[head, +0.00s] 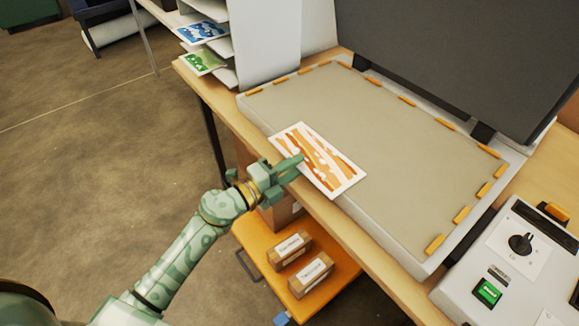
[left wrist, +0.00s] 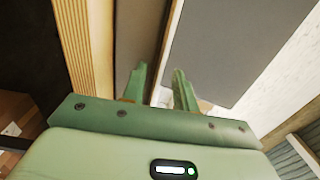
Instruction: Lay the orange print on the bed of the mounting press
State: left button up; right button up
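The orange print (head: 322,163), a white-bordered sheet with orange and brown streaks, is at the front left edge of the press bed (head: 385,140). Most of it is over the bed, and its near edge reaches the bed's front rim. I cannot tell whether it lies fully flat. The mounting press lid (head: 465,55) stands raised behind the bed. My left gripper (head: 296,168) is at the print's near edge, one finger overlapping it in the picture. In the left wrist view its fingers (left wrist: 160,78) are apart, with no sheet clearly seen between them. My right gripper is out of view.
Orange tabs (head: 406,101) line the bed's edges. A control box (head: 515,260) with a dial and green switch stands at right. A rack (head: 222,45) holds blue and green prints at the back left. Boxes (head: 311,277) sit on an orange shelf below the table.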

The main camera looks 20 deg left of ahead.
pick_arm(q)
jog(key=v, duration=1.6)
jog(key=shift+b, duration=0.4)
jog(key=shift+s+a+f, duration=0.1)
